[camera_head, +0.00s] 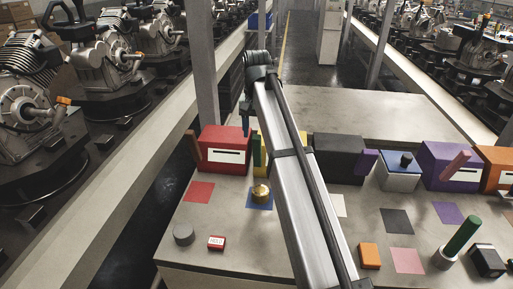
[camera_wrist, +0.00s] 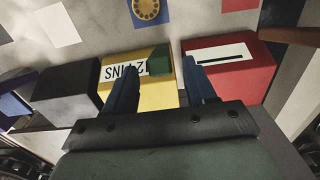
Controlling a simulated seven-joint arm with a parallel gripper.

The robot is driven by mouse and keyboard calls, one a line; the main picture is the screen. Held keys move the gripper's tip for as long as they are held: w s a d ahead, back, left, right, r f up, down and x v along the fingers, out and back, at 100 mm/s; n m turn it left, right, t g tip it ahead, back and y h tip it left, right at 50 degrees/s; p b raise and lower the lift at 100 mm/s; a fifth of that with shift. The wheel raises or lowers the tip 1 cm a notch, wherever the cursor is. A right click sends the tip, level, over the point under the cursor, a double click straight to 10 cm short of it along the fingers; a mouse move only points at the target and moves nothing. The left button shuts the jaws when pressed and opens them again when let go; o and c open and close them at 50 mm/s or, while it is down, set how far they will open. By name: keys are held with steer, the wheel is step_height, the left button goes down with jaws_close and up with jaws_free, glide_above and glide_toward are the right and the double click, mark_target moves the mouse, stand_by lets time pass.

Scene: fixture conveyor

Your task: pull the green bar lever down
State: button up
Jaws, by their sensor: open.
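A yellow box (camera_wrist: 150,92) with a white lettered label stands between a black box and a red box. The green bar lever (camera_wrist: 159,61) is on this yellow box, and in the head view it shows as a narrow green strip (camera_head: 263,149) beside my arm. My gripper (camera_wrist: 161,70) is open, with its two blue fingers over the yellow box. In the head view my gripper (camera_head: 246,124) points down above the boxes, and my arm hides most of the yellow box.
A red box (camera_head: 224,148) stands to the left and a black box (camera_head: 337,155) to the right. A gold round knob (camera_head: 261,194) sits in front on a blue square. A separate green cylinder (camera_head: 463,236) stands at the lower right. The table's back is clear.

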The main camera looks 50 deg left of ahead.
mark_target(256, 151)
step_height(256, 151, down, 7)
steer(key=shift+r, duration=0.1)
stand_by(0.3)
steer(key=shift+c, duration=0.3)
jaws_close()
stand_by(0.3)
